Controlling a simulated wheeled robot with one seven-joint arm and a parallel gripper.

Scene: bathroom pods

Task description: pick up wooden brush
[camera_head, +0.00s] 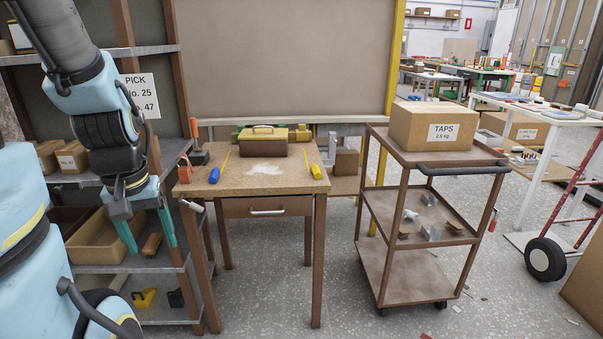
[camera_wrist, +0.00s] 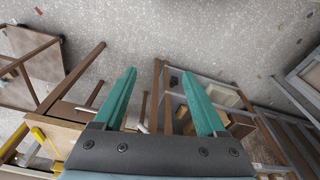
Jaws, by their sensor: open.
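My gripper (camera_head: 150,243) hangs pointing down at the left, in front of the shelf rack, with its two teal fingers apart and nothing held. The fingers also show in the wrist view (camera_wrist: 159,73), spread over bare floor and furniture edges. A small brown wooden piece (camera_head: 152,245), which may be the wooden brush, appears between the fingertips in the head view, on or by the shelf behind them. It is too small to identify for certain, and I cannot make it out clearly in the wrist view.
A wooden table (camera_head: 225,185) right of my gripper holds a toolbox (camera_head: 263,141), screwdrivers, an orange-handled tool (camera_head: 198,147) and white powder. The shelf rack (camera_head: 155,262) holds a cardboard bin (camera_head: 100,240). A trolley (camera_head: 395,225) carries the TAPS box (camera_head: 433,127).

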